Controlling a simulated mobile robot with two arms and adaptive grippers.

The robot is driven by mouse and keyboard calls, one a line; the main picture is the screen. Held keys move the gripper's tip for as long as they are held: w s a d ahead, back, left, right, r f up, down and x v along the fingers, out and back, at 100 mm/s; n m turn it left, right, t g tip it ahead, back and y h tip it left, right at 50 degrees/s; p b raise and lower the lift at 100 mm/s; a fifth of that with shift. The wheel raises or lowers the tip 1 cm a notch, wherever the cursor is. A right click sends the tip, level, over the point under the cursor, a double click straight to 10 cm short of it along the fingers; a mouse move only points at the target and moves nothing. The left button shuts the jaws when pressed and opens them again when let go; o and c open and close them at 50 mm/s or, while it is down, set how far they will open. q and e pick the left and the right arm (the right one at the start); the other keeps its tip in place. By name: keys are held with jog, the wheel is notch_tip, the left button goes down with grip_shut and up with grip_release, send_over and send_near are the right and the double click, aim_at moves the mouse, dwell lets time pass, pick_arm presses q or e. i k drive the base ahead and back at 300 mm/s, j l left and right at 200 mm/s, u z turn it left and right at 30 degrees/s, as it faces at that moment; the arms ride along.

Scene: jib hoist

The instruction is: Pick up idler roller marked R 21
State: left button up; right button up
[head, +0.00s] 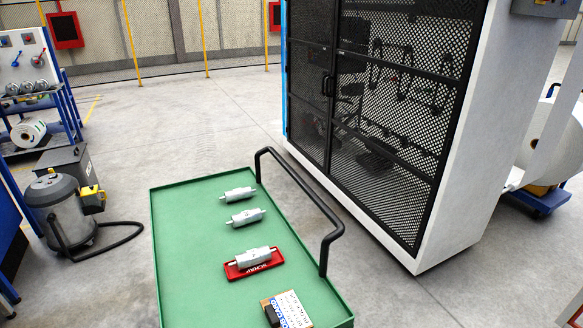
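Three pale grey idler rollers with thin shaft ends lie on a green cart top (185,235). The far roller (238,194) and the middle roller (246,217) lie side by side on the bare green surface, a small gap between them. The near roller (253,257) lies on a small red tray (232,274) with white lettering that is hard to read. The markings on the rollers are too small to read, so I cannot tell which is R 21. Neither of my grippers is in view.
A black handle (305,190) rises along the cart's right side. A brown box with a labelled sheet (292,308) sits at its near end. A mesh-door cabinet (385,120) stands behind right; a grey vacuum (60,205) with a hose is left. The cart's left half is clear.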

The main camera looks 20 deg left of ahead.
aim_at(239, 194)
jog(key=k+j, duration=0.6)
jog(key=j, duration=0.15)
jog(key=k+j+z, duration=0.1)
jog(key=j, duration=0.3)
jog(key=j+z, duration=0.1)
jog(key=j, duration=0.25)
jog(key=k+j, duration=0.2)
jog(key=j, duration=0.15)
jog(key=k+j+z, duration=0.15)
jog(key=j, duration=0.25)
jog(key=i+j+z, duration=0.1)
jog(key=j, duration=0.55)
jog(key=i+j+z, duration=0.15)
jog(key=j, duration=0.5)
jog(key=j+z, duration=0.1)
jog(key=j, duration=0.5)
